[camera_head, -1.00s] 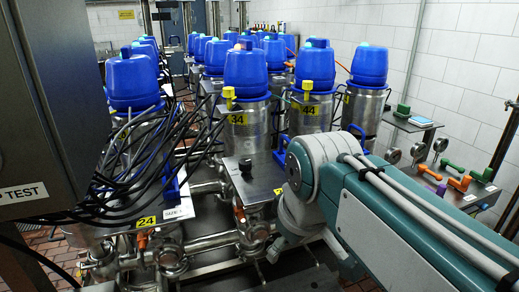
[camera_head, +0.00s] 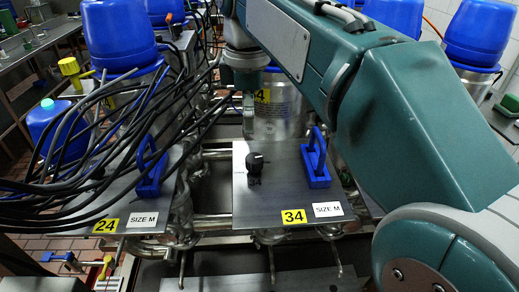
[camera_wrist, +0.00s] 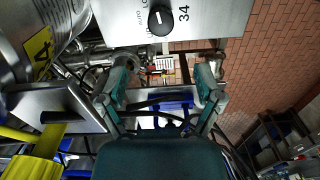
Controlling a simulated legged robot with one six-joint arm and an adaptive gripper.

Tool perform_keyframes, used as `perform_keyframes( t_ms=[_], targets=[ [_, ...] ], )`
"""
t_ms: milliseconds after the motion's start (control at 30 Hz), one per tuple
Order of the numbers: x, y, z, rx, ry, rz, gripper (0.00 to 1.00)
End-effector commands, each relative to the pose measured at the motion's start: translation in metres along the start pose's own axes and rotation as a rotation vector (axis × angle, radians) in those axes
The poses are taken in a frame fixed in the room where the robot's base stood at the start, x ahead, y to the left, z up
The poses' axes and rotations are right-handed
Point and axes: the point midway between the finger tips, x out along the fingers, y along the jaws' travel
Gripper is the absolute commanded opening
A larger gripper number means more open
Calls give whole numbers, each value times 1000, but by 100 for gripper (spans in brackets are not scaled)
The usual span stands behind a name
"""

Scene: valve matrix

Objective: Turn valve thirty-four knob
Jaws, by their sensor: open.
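The valve thirty-four knob (camera_head: 255,165) is a small black knob standing on a grey metal plate (camera_head: 285,188) with a yellow "34" label (camera_head: 293,216). In the wrist view the black knob (camera_wrist: 160,19) shows a white pointer line, beside a printed "34", at the top centre. My gripper (camera_head: 249,122) points down behind and above the knob in the head view, apart from it. In the wrist view my gripper (camera_wrist: 164,76) has its two fingers spread wide with nothing between them. The knob lies beyond the fingertips.
A blue handle (camera_head: 316,160) stands on the plate right of the knob. Black cables (camera_head: 110,130) crowd the left, over the plate labelled 24 (camera_head: 106,225). Steel cylinders with blue caps (camera_head: 118,38) stand behind. The space directly above the knob looks clear.

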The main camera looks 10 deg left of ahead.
Motion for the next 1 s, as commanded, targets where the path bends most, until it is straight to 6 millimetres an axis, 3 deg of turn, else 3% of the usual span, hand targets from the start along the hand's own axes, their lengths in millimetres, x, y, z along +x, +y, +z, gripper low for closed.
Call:
perform_keyframes(
  t_ms=[500,900,933,1000],
  targets=[
    [84,0,5,5,3,-1,84],
    [95,0,5,5,4,2,84],
    [95,0,6,5,5,2,80],
    [94,0,6,5,5,2,49]
  ],
)
